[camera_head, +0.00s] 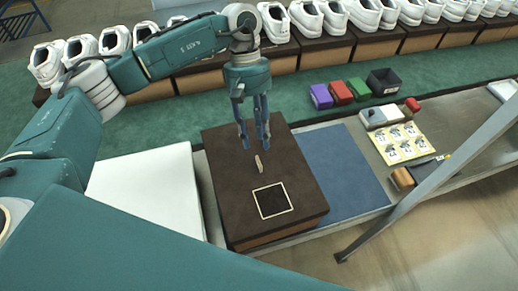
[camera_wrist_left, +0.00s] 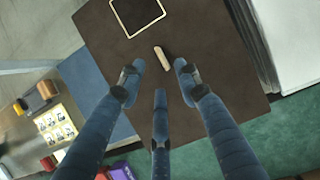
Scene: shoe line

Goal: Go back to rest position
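My left gripper (camera_head: 255,146) hangs fingers down above the brown box (camera_head: 225,165) in the head view. In the left wrist view the fingers of this gripper (camera_wrist_left: 159,77) are spread apart with nothing between them. A small beige piece (camera_head: 259,163) lies on the box lid just past the fingertips, apart from them as far as I can tell. It also shows in the left wrist view (camera_wrist_left: 162,58). A square pale outline (camera_head: 272,213) is on the lid nearer to me. My right gripper is in neither view.
White sheets (camera_head: 150,190) lie left of the box and a blue mat (camera_head: 345,165) right of it. Purple (camera_head: 321,96), red (camera_head: 341,92) and green (camera_head: 359,89) blocks, a black bin (camera_head: 384,82) and a sticker sheet (camera_head: 400,144) lie farther right. White shoes (camera_head: 306,17) line the back.

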